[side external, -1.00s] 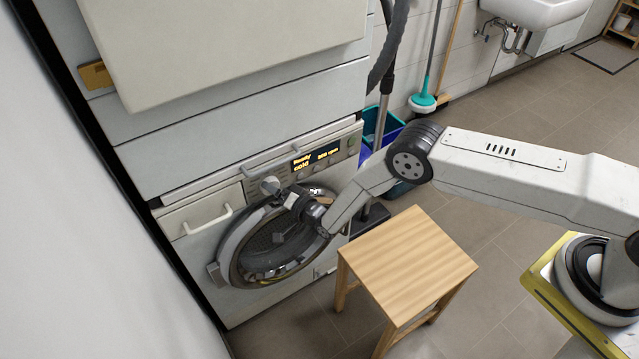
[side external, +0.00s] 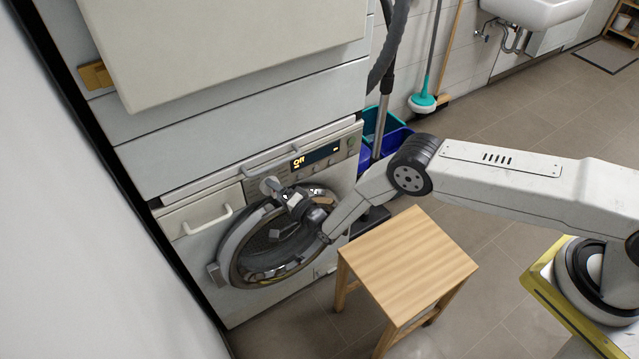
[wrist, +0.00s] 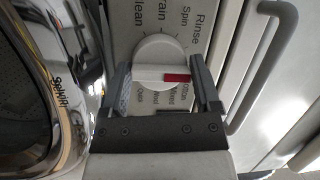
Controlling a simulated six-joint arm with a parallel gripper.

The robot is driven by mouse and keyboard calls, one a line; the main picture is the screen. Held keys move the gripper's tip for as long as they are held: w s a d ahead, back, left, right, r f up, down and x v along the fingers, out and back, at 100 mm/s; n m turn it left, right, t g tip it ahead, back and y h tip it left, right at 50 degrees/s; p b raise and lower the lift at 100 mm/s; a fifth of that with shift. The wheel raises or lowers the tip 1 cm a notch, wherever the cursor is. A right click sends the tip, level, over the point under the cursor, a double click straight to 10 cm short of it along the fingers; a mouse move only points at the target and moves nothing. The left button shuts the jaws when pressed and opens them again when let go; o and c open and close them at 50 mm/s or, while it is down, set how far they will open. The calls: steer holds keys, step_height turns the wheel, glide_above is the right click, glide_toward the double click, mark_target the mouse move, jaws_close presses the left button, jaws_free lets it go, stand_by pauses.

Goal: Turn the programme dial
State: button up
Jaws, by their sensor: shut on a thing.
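The programme dial is a white round knob (wrist: 157,50) with a raised grip bar and a red mark on the bar's right end in the wrist view. Printed words such as Rinse, Spin and Drain surround it. In the side view the dial (side external: 269,185) is on the washing machine's front panel, left of the display (side external: 316,156), which reads "Off". My gripper (wrist: 161,72) is shut on the dial, one finger at each side of it. In the side view my gripper (side external: 281,193) reaches the dial from the lower right, partly covering it.
The round door (side external: 222,248) is just below the dial, close to my wrist; its shiny rim (wrist: 75,75) fills the wrist view's left. A drawer handle (side external: 208,221) is left of the dial. A wooden stool (side external: 408,262) stands in front of the machine.

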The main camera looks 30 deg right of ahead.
steer(key=o, duration=1)
steer(key=shift+d+f, duration=0.15)
steer(key=shift+d, duration=0.05)
steer(key=shift+o, duration=0.4)
steer(key=shift+a, duration=0.15)
steer(key=shift+s, duration=0.2)
steer(key=v, duration=0.7)
steer(key=shift+s, duration=0.15)
steer(key=shift+d, duration=0.25)
